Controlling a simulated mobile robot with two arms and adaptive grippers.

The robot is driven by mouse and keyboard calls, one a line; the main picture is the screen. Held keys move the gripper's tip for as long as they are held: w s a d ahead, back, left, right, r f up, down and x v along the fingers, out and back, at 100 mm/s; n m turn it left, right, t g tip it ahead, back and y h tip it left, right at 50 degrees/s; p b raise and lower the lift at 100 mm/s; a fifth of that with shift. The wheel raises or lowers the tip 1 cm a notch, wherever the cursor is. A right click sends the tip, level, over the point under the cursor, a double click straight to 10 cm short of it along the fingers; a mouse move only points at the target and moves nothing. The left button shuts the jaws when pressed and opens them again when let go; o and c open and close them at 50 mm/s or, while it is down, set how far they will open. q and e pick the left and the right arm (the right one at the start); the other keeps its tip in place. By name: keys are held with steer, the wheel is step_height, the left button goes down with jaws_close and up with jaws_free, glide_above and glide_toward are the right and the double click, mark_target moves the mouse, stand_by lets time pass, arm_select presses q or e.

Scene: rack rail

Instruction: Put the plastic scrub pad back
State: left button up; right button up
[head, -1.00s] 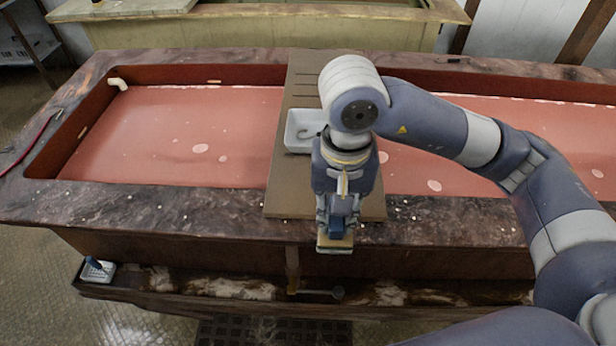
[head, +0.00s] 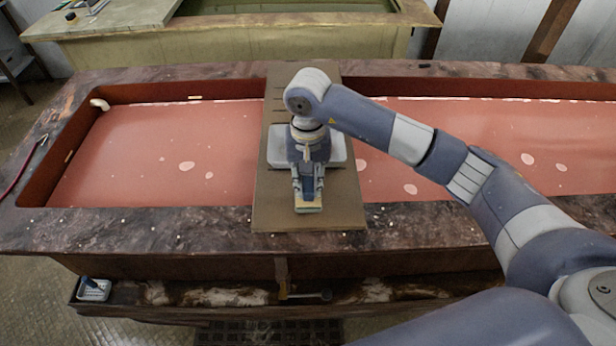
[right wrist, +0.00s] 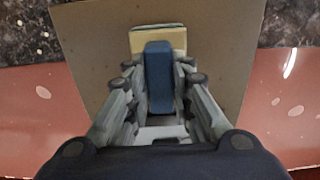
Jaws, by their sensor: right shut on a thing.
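The plastic scrub pad (head: 308,208) has a pale yellow-green base and a blue grip block. My right gripper (head: 307,190) is shut on the blue block and holds the pad over the front part of the brown board (head: 265,212). In the right wrist view the cream pad (right wrist: 145,38) sticks out past the fingertips (right wrist: 158,78), with the blue block between them. I cannot tell whether the pad touches the board. A white tray (head: 338,150) lies on the board behind the gripper, partly hidden by it. My left gripper is out of view.
The board spans a long trough (head: 150,160) of reddish liquid with a wide stone-like rim (head: 130,228). A small white basket (head: 93,290) with something blue in it sits on the lower front ledge. A metal utensil (head: 310,295) lies on that ledge.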

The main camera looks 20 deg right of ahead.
steer(key=shift+f, duration=0.35)
steer(key=shift+f, duration=0.15)
steer(key=o, duration=0.9)
steer(key=shift+o, duration=0.2)
